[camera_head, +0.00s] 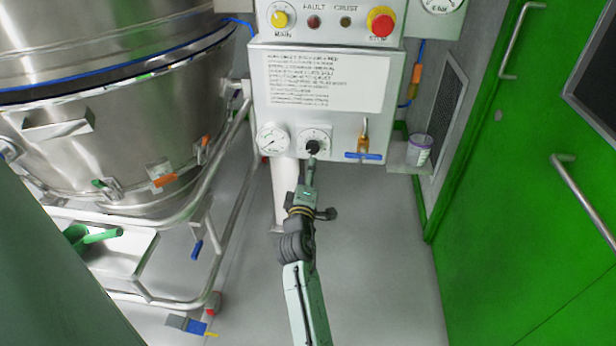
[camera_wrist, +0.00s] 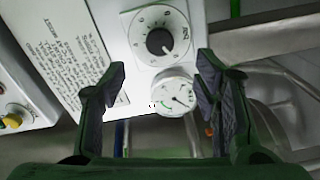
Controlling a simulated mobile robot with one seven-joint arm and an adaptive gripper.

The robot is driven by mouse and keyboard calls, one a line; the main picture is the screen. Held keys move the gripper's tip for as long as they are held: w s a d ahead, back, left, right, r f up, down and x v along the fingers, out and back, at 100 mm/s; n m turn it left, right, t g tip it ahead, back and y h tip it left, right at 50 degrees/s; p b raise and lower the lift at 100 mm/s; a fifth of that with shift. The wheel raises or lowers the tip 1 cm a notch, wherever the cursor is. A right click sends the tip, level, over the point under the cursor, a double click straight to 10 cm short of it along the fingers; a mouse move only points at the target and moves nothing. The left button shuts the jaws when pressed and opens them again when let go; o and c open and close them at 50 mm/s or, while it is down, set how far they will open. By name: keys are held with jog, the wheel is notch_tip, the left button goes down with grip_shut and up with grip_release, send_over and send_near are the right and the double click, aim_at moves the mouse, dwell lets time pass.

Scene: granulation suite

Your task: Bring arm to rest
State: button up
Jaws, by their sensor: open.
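My arm reaches up from the bottom middle of the head view, with my gripper (camera_head: 311,166) just below the black dial knob (camera_head: 312,147) on the grey control panel (camera_head: 262,105). In the wrist view my gripper (camera_wrist: 160,85) is open, its two dark fingers wide apart with nothing between them. The dial knob (camera_wrist: 159,41) shows beyond the fingertips, and the round gauge (camera_wrist: 173,92) shows between the fingers. The fingers look apart from the knob.
A steel vessel (camera_head: 120,130) on a wheeled frame stands left. A handled valve (camera_head: 363,150) and a cup (camera_head: 419,150) on a small shelf are right of the dial. A green door (camera_head: 530,180) stands at right. The floor (camera_head: 385,260) between is clear.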

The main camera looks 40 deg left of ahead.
jog(key=shift+s+d, duration=0.25)
jog(key=shift+s, duration=0.15)
